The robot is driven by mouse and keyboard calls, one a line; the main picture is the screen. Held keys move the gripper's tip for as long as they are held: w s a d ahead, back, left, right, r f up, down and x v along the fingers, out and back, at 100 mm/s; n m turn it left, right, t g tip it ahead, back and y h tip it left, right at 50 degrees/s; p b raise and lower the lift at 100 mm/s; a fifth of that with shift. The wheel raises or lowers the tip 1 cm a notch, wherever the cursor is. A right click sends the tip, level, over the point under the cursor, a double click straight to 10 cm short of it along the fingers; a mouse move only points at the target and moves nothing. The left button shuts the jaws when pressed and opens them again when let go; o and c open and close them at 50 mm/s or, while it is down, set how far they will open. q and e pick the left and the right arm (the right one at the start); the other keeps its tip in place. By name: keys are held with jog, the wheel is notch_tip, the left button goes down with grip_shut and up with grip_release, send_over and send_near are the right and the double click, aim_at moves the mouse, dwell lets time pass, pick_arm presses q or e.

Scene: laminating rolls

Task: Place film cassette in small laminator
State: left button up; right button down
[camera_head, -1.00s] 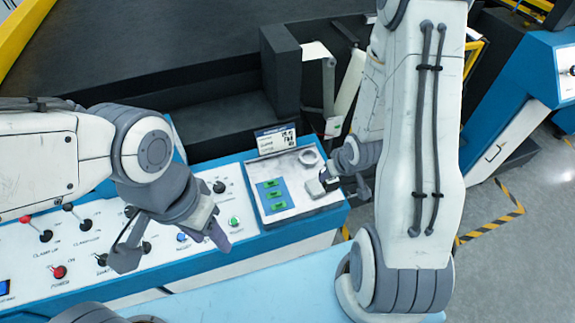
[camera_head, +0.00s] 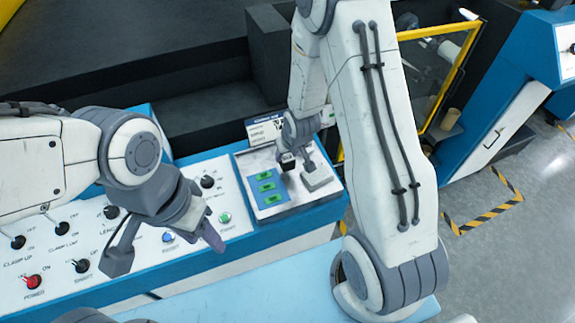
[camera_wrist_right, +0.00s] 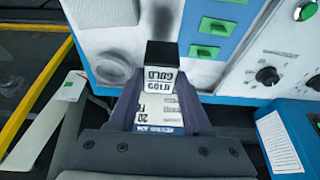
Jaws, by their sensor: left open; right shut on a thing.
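The film cassette (camera_wrist_right: 158,95) is a small box with a black end and a white printed label reading "GOLD". My right gripper (camera_wrist_right: 160,100) is shut on it, one finger on each side. In the head view the cassette's black end (camera_head: 287,162) shows just above the small panel (camera_head: 262,215) with green buttons. In the right wrist view, a pale round fitting (camera_wrist_right: 108,70) lies left of the cassette. My left gripper (camera_head: 165,248) is open and empty over the long control console.
A pale square block (camera_head: 318,178) sits at the right of the green-button panel, close to my right gripper. The console has a red knob (camera_head: 33,282) and several levers. A yellow frame (camera_head: 450,85) stands right of the arm. Open floor lies at right.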

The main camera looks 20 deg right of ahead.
aim_at(289, 160)
jog(key=shift+f+b, duration=1.25)
jog(key=shift+f, duration=0.6)
jog(key=shift+f, duration=0.1)
jog(key=shift+f, duration=0.15)
jog(key=shift+c, duration=1.7)
grip_release()
